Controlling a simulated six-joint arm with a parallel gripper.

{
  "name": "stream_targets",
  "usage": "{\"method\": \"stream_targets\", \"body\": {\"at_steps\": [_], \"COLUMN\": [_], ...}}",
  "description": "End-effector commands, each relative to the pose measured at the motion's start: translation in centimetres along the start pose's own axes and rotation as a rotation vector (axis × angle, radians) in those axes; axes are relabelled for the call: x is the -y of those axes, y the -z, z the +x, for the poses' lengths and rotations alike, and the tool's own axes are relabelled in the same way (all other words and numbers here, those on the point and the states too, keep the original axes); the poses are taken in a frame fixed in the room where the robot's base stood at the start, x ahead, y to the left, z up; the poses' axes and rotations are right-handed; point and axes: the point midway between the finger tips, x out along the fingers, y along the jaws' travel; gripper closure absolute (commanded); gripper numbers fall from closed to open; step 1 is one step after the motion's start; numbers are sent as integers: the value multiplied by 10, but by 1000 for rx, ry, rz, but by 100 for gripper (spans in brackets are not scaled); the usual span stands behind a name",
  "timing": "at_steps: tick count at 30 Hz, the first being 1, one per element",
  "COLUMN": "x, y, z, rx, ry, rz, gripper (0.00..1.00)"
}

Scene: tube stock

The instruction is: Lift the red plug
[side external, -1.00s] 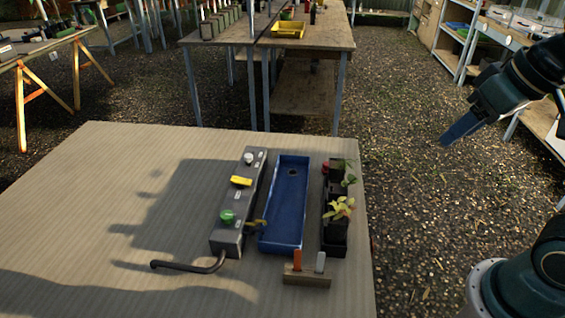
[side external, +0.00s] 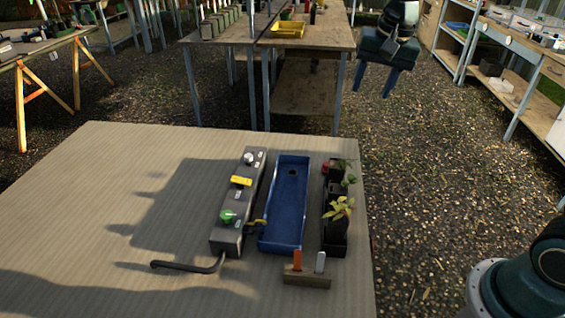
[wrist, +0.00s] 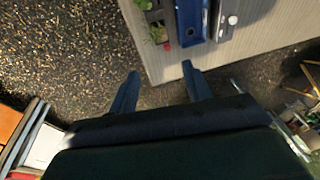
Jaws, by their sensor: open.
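The red plug (side external: 325,168) is a small red shape at the far end of the row of dark pots (side external: 334,232). It sits beside the blue tray's far right corner and is partly hidden by a dark pot. In the wrist view the red plug (wrist: 167,46) shows near the table's edge, just beyond and between my fingertips. My gripper (side external: 372,94) is open and empty, held high beyond the table's far right edge, fingers pointing down. Its two fingers also show in the wrist view (wrist: 160,72), well apart.
The blue tray (side external: 286,205) lies between the pots and a grey box (side external: 229,237) with white, yellow and green parts. A wooden block (side external: 306,281) with an orange and a white tag stands in front. The table's left (side external: 90,215) is clear. Leafy plants rise from the pots.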

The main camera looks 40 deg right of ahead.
Motion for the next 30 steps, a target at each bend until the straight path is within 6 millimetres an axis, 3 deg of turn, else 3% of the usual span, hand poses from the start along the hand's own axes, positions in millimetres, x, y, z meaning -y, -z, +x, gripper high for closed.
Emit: {"method": "stream_targets", "body": {"at_steps": [15, 30], "x": [32, 33], "y": [77, 122], "z": [108, 234], "rx": [71, 111], "ry": [-95, -195], "rz": [360, 691], "gripper": [51, 51]}}
